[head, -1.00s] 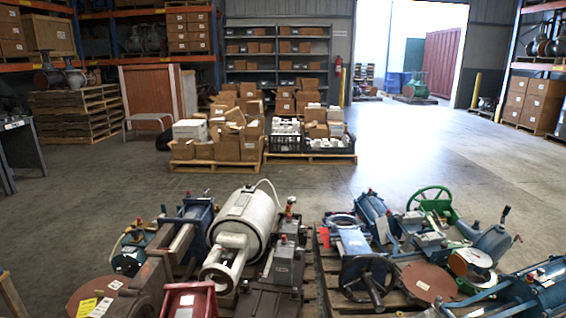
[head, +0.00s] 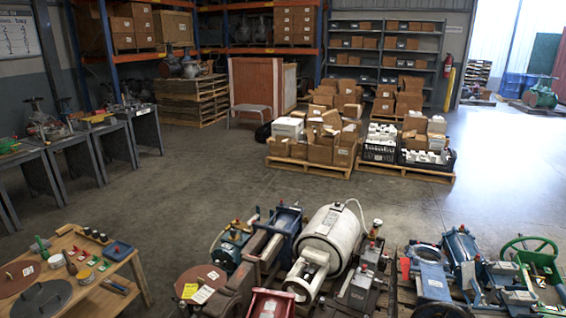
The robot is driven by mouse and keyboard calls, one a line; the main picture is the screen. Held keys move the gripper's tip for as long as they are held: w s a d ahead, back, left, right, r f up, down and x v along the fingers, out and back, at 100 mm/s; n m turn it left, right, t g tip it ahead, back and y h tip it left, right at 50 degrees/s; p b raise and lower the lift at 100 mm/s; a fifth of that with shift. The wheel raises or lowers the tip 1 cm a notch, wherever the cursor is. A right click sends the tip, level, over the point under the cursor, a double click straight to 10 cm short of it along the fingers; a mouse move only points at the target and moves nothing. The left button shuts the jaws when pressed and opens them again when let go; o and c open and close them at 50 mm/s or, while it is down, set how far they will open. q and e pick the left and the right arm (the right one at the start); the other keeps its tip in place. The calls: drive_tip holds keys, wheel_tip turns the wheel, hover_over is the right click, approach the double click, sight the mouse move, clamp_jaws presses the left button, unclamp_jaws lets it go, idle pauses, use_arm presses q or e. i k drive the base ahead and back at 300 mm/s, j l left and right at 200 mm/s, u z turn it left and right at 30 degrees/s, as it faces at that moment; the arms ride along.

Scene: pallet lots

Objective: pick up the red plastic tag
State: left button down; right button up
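A small flat red piece that looks like the red plastic tag (head: 405,268) shows among the machine parts on the right-hand pallet lot, at its left edge beside a blue valve body (head: 428,275). It is small in the head view, and I cannot tell what it is fixed to or rests on. Neither of my grippers is in view.
A wooden table (head: 118,296) with discs, small pots and small red and green items stands at the lower left. Grey workbenches (head: 85,150) line the left side. A white cylinder machine (head: 330,240) is on the near pallet lot. Open floor (head: 200,190) lies between.

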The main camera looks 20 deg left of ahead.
sight(83, 257)
drive_tip(key=u, duration=2)
drive_tip(key=i+j+u, duration=0.1)
drive_tip(key=i, duration=0.65)
